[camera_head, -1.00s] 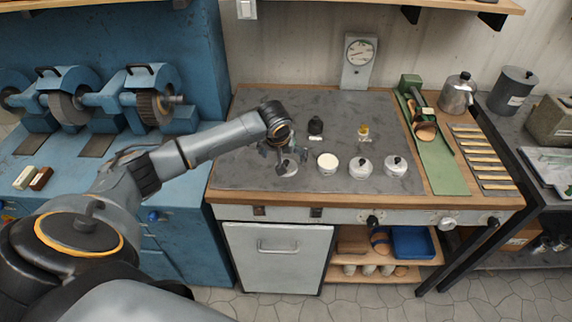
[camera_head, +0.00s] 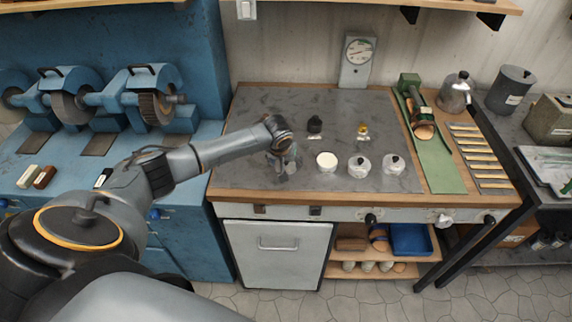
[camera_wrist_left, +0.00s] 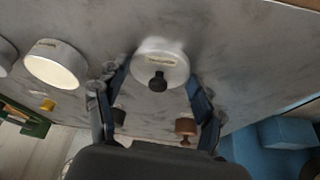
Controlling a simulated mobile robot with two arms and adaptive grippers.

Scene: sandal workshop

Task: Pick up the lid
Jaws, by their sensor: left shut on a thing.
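The lid (camera_wrist_left: 160,62) is a pale round disc with a black knob and a small label. In the left wrist view it sits between the two fingers of my left gripper (camera_wrist_left: 158,88). In the head view my left gripper (camera_head: 283,161) points down at the worktop and is shut on the lid, which it mostly covers. I cannot tell whether the lid still touches the worktop. An open white jar (camera_head: 327,162) stands just right of the gripper; it also shows in the left wrist view (camera_wrist_left: 55,66). My right gripper is not in view.
Two lidded jars (camera_head: 359,167) (camera_head: 393,165) stand further right. A dark bottle (camera_head: 314,125) and an amber bottle (camera_head: 362,131) stand behind. A brown knobbed object (camera_wrist_left: 186,127) is near the fingers. The worktop (camera_head: 240,175) is clear to the left.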

